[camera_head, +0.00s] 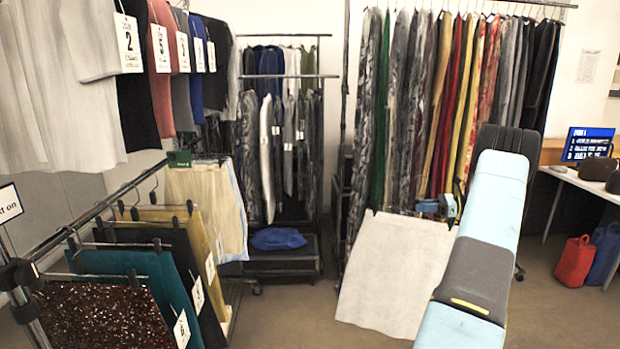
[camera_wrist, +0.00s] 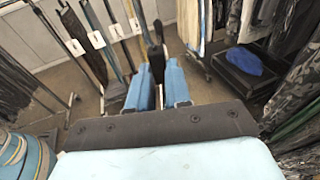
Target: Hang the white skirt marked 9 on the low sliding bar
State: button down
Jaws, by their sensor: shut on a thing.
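The white skirt (camera_head: 395,275) hangs in front of me in the head view, on a hanger with dark clips at its upper corners. No number tag shows on it. My gripper (camera_head: 445,207) is at its upper right corner, partly hidden by my arm. In the wrist view my gripper (camera_wrist: 157,88) has its blue fingers shut on a dark, thin hanger part seen edge-on. The low bar (camera_head: 95,212) is at the left and carries several skirts: brown sequined (camera_head: 100,320), teal (camera_head: 150,285), black (camera_head: 190,275) and olive. The white skirt hangs well right of it.
Numbered tops (camera_head: 125,40) hang above the low bar. A tall rack of long garments (camera_head: 440,110) stands behind my arm. A blue folded cloth (camera_head: 278,239) lies on a dark rack base. Floor between the low bar's skirts and the white skirt is open. A table (camera_head: 590,186) stands right.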

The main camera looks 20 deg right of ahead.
jog(key=w+a+r+n+g, duration=0.1)
jog(key=w+a+r+g, duration=0.1)
jog(key=w+a, duration=1.3)
jog(key=w+a+r+n+g+y, duration=0.1)
jog(key=w+a+r+n+g, duration=0.1)
jog(key=w+a, duration=1.3)
jog(key=shift+w+a+r+g, duration=0.2)
jog(key=shift+a+r+g, duration=0.1)
jog(key=shift+a, duration=0.4)
